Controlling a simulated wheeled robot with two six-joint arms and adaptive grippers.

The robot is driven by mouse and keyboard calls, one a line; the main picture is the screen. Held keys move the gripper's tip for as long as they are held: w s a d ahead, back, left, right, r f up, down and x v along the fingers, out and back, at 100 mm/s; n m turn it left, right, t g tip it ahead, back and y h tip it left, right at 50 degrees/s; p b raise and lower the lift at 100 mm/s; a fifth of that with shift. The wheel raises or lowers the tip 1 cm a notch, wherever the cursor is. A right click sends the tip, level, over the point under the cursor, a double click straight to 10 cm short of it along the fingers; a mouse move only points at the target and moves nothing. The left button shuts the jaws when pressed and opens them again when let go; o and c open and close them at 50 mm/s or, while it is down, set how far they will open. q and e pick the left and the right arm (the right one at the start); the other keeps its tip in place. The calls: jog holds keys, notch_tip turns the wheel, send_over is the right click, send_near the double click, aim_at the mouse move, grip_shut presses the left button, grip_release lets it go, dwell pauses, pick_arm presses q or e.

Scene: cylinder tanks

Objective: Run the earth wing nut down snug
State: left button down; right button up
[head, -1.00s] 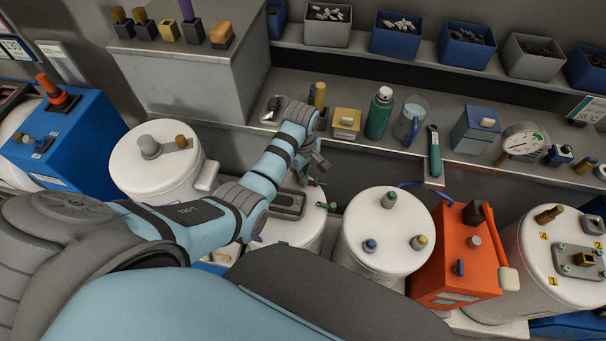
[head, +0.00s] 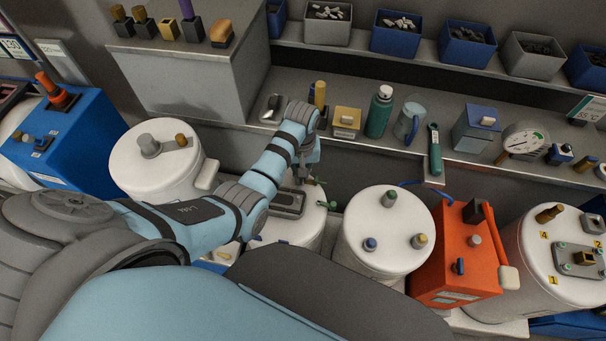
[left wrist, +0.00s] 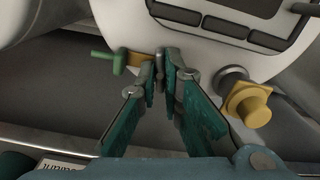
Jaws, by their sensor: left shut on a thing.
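My left gripper (head: 308,174) reaches down over the rear right edge of the middle white tank (head: 308,235). In the left wrist view its two teal-padded fingers (left wrist: 168,66) are nearly together at the tips. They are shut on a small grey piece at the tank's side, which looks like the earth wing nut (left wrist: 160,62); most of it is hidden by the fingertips. A brass lug (left wrist: 139,58) with a green rod (left wrist: 103,55) sticks out just left of the fingertips. My right gripper is not in view.
A yellow fitting on a grey stub (left wrist: 247,103) sits close right of the fingers. White tanks stand to the left (head: 130,165) and right (head: 362,245), with an orange box (head: 455,270) beyond. A bench (head: 285,82) with tools runs behind.

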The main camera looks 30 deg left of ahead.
pick_arm(q)
jog(key=m, duration=0.4)
jog(key=shift+s, duration=0.1)
jog(key=c, duration=2.2)
grip_release()
jog(key=shift+m, duration=0.4)
jog(key=o, duration=0.3)
